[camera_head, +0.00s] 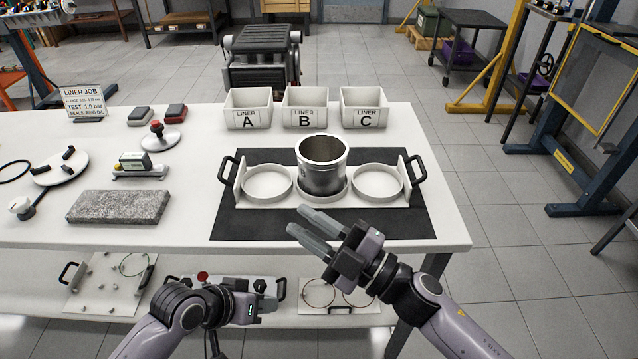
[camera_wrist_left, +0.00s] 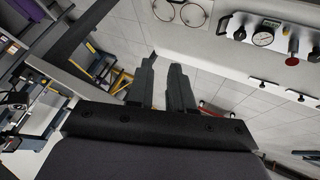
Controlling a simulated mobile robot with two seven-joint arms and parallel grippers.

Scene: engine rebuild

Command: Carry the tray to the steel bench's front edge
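The tray (camera_head: 310,203) is pale, with a black handle (camera_head: 226,172) at its left end and another (camera_head: 418,171) at its right end. It rests on a black mat on the white-topped bench (camera_head: 455,233). A metal cylinder liner (camera_head: 322,172) stands upright in its middle dish; the left and right dishes are empty. My right gripper (camera_head: 298,220) is open and empty in front of the tray, apart from it. My left gripper (camera_head: 262,302) is low, in front of the bench's lower shelf. The left wrist view shows its two fingers (camera_wrist_left: 164,62) apart, with nothing between them.
Three bins, A (camera_head: 248,108), B (camera_head: 305,107) and C (camera_head: 364,108), stand behind the tray. A grey stone block (camera_head: 118,207) and gauges are at left. The lower shelf holds a plate with rings (camera_head: 335,293).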

